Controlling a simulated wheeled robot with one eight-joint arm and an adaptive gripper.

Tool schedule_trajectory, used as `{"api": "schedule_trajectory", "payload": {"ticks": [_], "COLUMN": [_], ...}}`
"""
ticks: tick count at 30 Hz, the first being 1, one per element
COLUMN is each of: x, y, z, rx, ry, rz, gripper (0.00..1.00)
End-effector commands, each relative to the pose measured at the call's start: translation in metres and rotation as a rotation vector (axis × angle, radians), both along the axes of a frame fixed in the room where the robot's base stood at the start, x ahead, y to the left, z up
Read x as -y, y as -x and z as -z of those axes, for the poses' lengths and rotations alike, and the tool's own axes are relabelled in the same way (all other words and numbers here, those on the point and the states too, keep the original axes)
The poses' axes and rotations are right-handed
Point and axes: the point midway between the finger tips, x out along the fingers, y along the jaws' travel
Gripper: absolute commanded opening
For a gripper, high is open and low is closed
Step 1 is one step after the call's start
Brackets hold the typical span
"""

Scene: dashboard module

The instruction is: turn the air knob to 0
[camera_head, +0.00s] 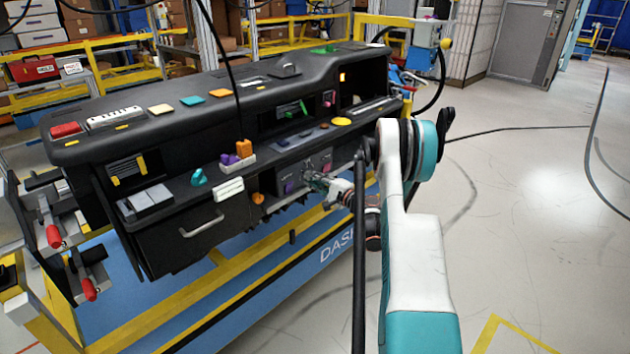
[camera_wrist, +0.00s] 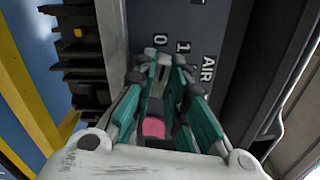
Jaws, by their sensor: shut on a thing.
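The label AIR (camera_wrist: 207,68) and the marks 1 and 0 (camera_wrist: 172,43) are on the panel beside the fingertips. The fingers hide most of the knob, so I cannot tell which mark it points to. In the head view my gripper (camera_head: 318,181) is at the panel's front.
A purple knob (camera_head: 289,187) sits left of my gripper on the same panel. An orange knob (camera_head: 258,198) is farther left. The drawer with a grey handle (camera_head: 201,224) is at lower left. Black ribbed parts (camera_wrist: 82,55) are close beside the gripper.

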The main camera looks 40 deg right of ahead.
Motion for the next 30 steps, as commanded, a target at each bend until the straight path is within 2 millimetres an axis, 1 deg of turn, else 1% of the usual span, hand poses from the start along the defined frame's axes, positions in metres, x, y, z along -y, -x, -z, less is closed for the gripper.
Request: {"api": "schedule_trajectory", "payload": {"ticks": [6, 12, 29, 30], "x": [0.0004, 0.0005, 0.0008, 0.0008], "y": [-0.0010, -0.0011, -0.0012, -0.0012], "z": [-0.0005, -0.0005, -0.0006, -0.0006], "rx": [0.011, 0.017, 0.019, 0.019], "ry": [0.126, 0.193, 0.223, 0.223], "rz": [0.001, 0.001, 0.002, 0.002], "gripper": [0.00, 0.00, 0.00, 0.18]}}
